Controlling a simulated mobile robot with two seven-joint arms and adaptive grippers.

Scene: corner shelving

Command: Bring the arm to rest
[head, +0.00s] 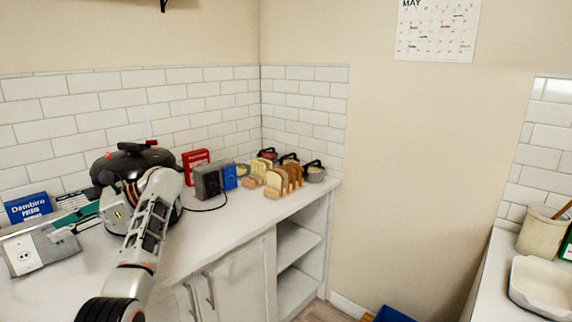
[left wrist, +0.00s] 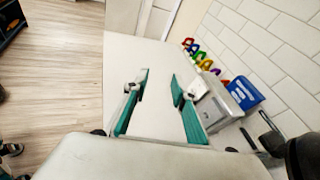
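My left arm reaches up from the bottom left of the head view, over the white counter (head: 235,220). My left gripper (head: 68,228) points left, beside the outlet box (head: 25,256), with green fingers. In the left wrist view the two teal fingers of this gripper (left wrist: 158,88) stand wide apart, with only bare white surface between them. Nothing is held. The outlet box (left wrist: 213,108) lies to the right of the fingers there; I cannot tell whether they touch. My right gripper shows in neither view.
A blue box (head: 28,207) stands by the tiled wall. The counter's front is clear.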

